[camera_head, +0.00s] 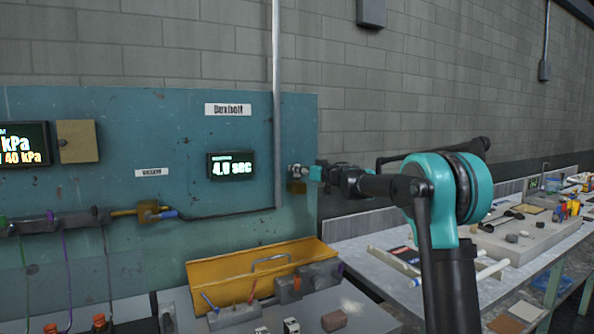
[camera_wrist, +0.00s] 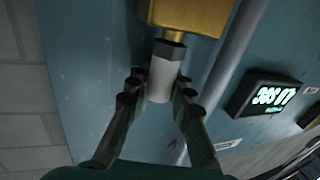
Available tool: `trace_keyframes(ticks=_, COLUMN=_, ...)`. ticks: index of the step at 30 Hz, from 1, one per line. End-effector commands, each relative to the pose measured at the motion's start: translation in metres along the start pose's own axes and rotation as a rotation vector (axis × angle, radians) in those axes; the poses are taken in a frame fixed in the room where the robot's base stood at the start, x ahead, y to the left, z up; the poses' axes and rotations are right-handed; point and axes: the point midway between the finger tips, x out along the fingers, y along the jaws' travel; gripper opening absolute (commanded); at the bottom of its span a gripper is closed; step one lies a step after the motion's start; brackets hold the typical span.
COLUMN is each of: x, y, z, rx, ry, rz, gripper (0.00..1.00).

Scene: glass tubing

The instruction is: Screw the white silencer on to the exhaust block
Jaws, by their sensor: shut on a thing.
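The white silencer (camera_wrist: 159,84) is a pale cylinder with a dark grey hex end (camera_wrist: 170,50), seen in the wrist view. My gripper (camera_wrist: 157,87) is shut on its white body, one dark jointed finger on each side. The brass-yellow exhaust block (camera_wrist: 186,14) is at the top of the wrist view. In the head view, my gripper (camera_head: 316,173) is at the panel's right edge, beside a small brass block (camera_head: 297,187). The silencer is too small to make out clearly there.
The blue-green panel (camera_head: 130,230) carries a timer display (camera_head: 232,166) and a vertical grey pipe (camera_head: 277,100) close to the block. Below stands a yellow tray (camera_head: 230,275) with tools. A cluttered bench (camera_head: 400,285) extends to the right.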

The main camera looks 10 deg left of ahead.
Motion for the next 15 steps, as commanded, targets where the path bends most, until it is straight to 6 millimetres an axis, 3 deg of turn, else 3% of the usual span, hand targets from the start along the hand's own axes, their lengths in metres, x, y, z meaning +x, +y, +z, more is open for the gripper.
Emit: trace_keyframes(ticks=15, x=0.0003, y=-0.0041, z=0.0002, rx=-0.001, ry=-0.001, rz=0.42, gripper=0.0)
